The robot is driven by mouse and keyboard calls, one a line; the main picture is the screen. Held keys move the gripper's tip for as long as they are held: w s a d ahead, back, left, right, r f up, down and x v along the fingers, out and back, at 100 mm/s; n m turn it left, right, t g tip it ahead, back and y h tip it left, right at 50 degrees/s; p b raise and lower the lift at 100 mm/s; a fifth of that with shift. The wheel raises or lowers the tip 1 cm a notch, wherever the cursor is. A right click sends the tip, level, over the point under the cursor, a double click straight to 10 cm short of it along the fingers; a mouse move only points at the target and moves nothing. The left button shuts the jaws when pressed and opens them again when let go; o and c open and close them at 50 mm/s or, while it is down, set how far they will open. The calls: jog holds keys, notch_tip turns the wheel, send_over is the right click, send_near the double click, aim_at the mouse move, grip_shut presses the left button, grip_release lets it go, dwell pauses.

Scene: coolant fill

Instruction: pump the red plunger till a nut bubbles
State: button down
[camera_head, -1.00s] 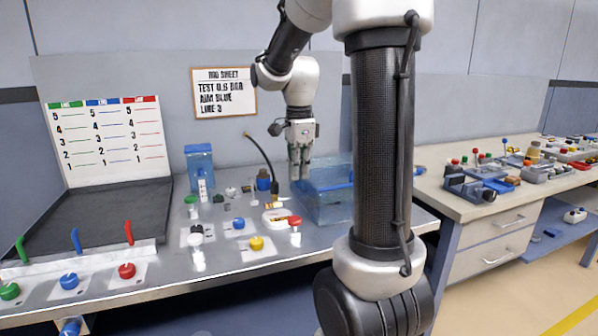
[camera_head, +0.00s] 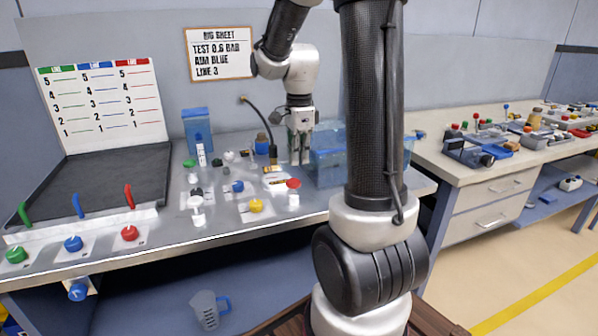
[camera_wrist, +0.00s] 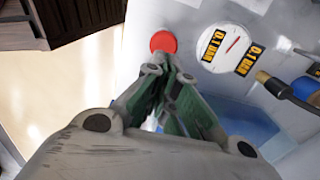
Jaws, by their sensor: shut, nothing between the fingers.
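The red plunger (camera_head: 293,184) stands on the bench beside a round white gauge (camera_head: 275,183). In the wrist view, the plunger's round red top (camera_wrist: 163,40) and the gauge (camera_wrist: 231,48) lie just beyond my fingertips. My gripper (camera_head: 299,162) is shut and empty, pointing down over the bench behind the plunger. In the wrist view, my gripper (camera_wrist: 163,62) overlaps the lower edge of the red top, and I cannot tell whether it touches. The clear blue water tank (camera_head: 328,170) is right of my gripper, partly hidden by my arm. I cannot make out a nut or bubbles.
Blue (camera_head: 237,187) and yellow (camera_head: 256,206) knobs stand left of the plunger. A black hose (camera_head: 260,120) arches behind them. Levers and knobs line the bench's front left. A sign (camera_head: 220,54) reads "Test 0.6 bar, aim blue, line 3". A measuring jug (camera_head: 208,308) stands below the bench.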

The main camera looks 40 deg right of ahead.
aim_at(299, 180)
jog(key=shift+f, duration=2.4)
jog(key=shift+f, duration=1.4)
notch_tip(299, 180, up, 14)
